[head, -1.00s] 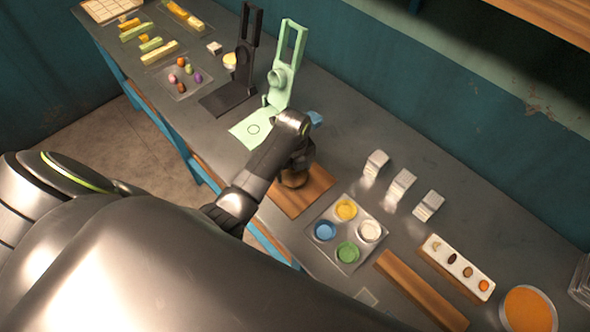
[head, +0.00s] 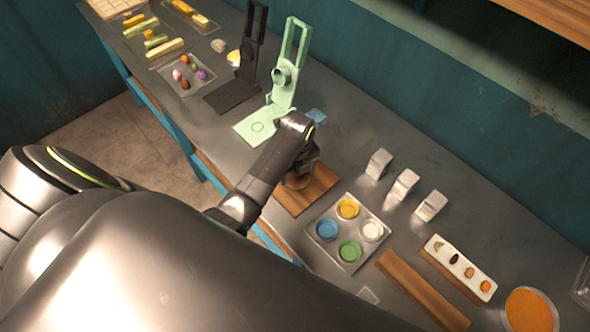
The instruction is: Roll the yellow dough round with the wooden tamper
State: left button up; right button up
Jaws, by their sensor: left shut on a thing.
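My left gripper (head: 305,160) points down over a small wooden board (head: 308,200) near the table's front edge. It is shut on the wooden tamper (head: 297,182), whose round brown base shows just under the gripper, low over the board. I cannot tell whether the tamper touches the board. No yellow dough shows on the board; the gripper, forearm and tamper cover part of it. My right gripper is not in view.
Right of the board is a tray (head: 332,258) with yellow, white, blue and green cups. A mint-green stand (head: 287,85) and a black stand (head: 246,70) rise behind to the left. Three white blocks (head: 404,184) stand at the back right. A wooden plank (head: 425,290) lies in front.

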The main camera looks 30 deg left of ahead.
pick_arm(q)
jog(key=shift+w+d+f, duration=0.1)
jog(key=shift+w, duration=0.3)
jog(key=shift+w+a, duration=0.2)
jog(key=shift+a, duration=0.05)
jog(key=shift+s+a+f, duration=0.1)
jog(key=shift+a+f, duration=0.05)
jog(key=shift+a, duration=0.2)
jog(key=shift+s, duration=0.1)
jog(key=shift+s, duration=0.15)
jog(key=shift+s, duration=0.1)
jog(key=shift+s+f, duration=0.1)
jog(key=shift+s, duration=0.05)
jog(key=shift+s+d, duration=0.1)
jog(key=shift+d, duration=0.05)
